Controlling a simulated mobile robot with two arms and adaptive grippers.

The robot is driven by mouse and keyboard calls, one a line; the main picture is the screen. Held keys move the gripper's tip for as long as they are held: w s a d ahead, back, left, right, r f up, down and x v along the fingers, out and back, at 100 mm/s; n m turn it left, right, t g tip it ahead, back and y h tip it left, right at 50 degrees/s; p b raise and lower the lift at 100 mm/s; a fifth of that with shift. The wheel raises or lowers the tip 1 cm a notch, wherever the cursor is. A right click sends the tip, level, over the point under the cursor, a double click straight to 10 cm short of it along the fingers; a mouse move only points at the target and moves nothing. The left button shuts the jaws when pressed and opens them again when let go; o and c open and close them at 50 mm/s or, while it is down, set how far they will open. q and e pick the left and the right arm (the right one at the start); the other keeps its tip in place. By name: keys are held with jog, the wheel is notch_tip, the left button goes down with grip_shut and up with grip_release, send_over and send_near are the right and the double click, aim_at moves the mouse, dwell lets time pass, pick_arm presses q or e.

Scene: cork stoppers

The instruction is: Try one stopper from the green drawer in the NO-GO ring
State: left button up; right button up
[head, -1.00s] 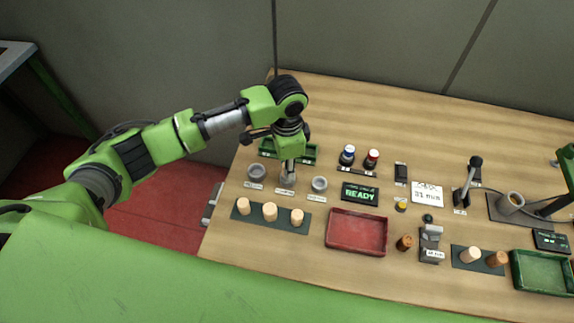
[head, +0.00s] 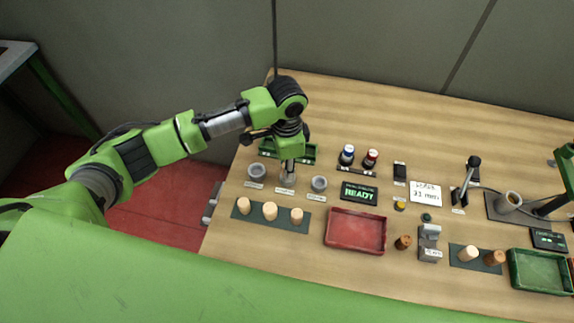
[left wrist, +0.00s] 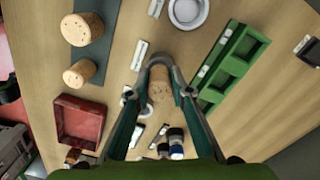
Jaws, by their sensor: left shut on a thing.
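My left gripper (head: 288,174) points down at the middle of three small grey rings on the table. In the left wrist view its fingers (left wrist: 160,72) are shut on a light tan cork stopper (left wrist: 161,90). Whether the stopper touches or enters the ring below cannot be told. The left ring (head: 256,171) and right ring (head: 319,184) look empty. Their labels are too small to read. A green compartmented tray (head: 309,153) stands behind the rings, partly hidden by my arm; it also shows in the left wrist view (left wrist: 238,63). My right gripper is not in view.
Several pale stoppers stand on a dark strip (head: 255,217) in front of the rings. A red tray (head: 356,247), a READY display (head: 359,194) and blue and red capped bottles are to the right. A green tray (head: 540,287) lies at far right.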

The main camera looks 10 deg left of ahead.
pick_arm(q)
jog(key=shift+f, duration=0.55)
dwell(0.9)
jog(key=o, duration=0.8)
notch_tip(320, 180, up, 12)
dwell(1.0)
